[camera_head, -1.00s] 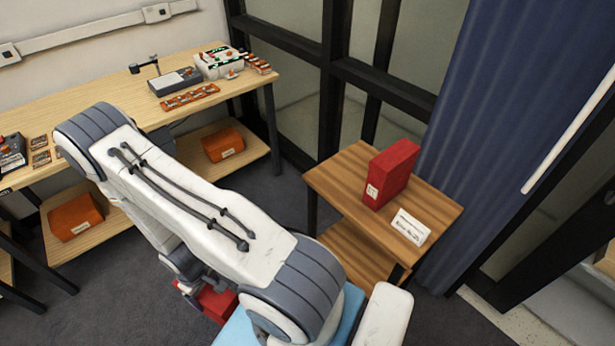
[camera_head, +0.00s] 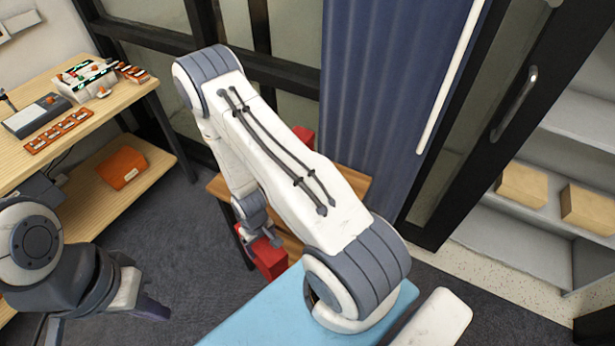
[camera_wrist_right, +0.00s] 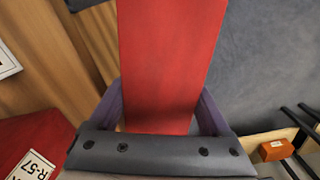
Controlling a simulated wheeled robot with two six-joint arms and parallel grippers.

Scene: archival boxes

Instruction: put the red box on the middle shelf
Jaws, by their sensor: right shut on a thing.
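A red box (camera_wrist_right: 168,60) sits between the purple fingers of my right gripper (camera_wrist_right: 160,100), which is shut on it. In the head view the held red box (camera_head: 271,262) hangs below my right wrist, beside the small wooden table (camera_head: 352,182). A second red box (camera_head: 303,134) stands on that table, mostly hidden behind my right arm; its R-57 label shows in the right wrist view (camera_wrist_right: 35,165). An open shelf unit (camera_head: 545,205) stands at the right, its middle board bearing cardboard boxes. My left gripper (camera_head: 150,308) is low at the left, its jaws unclear.
Two cardboard boxes (camera_head: 522,185) (camera_head: 588,208) rest on the shelf unit. A dark door frame with a handle (camera_head: 513,104) stands just left of it.

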